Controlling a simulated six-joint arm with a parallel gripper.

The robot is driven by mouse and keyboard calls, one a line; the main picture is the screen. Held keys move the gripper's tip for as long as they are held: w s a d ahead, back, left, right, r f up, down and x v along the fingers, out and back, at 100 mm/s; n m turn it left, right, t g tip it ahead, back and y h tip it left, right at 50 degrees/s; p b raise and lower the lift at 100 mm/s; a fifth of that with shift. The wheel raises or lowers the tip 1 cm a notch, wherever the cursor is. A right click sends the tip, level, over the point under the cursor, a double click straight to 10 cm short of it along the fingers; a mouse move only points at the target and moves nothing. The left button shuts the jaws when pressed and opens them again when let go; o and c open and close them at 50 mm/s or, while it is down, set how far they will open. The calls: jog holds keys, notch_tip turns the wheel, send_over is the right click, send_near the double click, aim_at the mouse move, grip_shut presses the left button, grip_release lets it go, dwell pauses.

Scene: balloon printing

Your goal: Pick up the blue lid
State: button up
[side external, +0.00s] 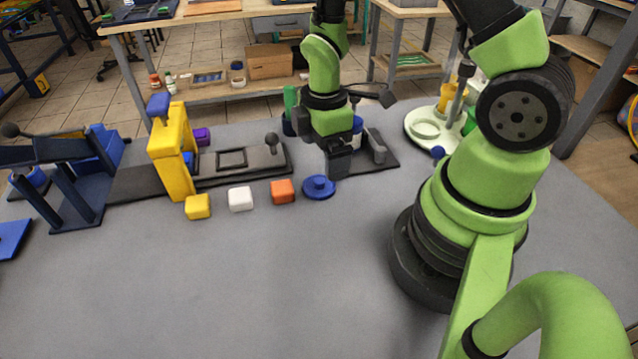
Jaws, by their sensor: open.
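The blue lid (319,188) is a round disc with a small raised knob, lying flat on the grey table. It sits just right of the orange block. My gripper (339,172) points down behind the lid and slightly to its right in the side external view. The gap between the fingertips is hard to make out, but nothing shows held in them. The lid lies in front of the gripper and appears free of it.
Yellow (198,206), white (240,199) and orange (283,191) blocks stand left of the lid. A yellow press frame (172,155) and dark fixture (240,165) stand behind. A round pale green stand (431,130) is right. The front table (250,290) is clear.

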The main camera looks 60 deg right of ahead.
aim_at(319, 180)
jog(key=shift+w+a+f, duration=0.1)
jog(key=shift+w+f, duration=0.1)
jog(key=shift+f, duration=1.6)
jog(key=shift+w+f, duration=0.15)
jog(key=shift+f, duration=1.65)
jog(key=c, duration=1)
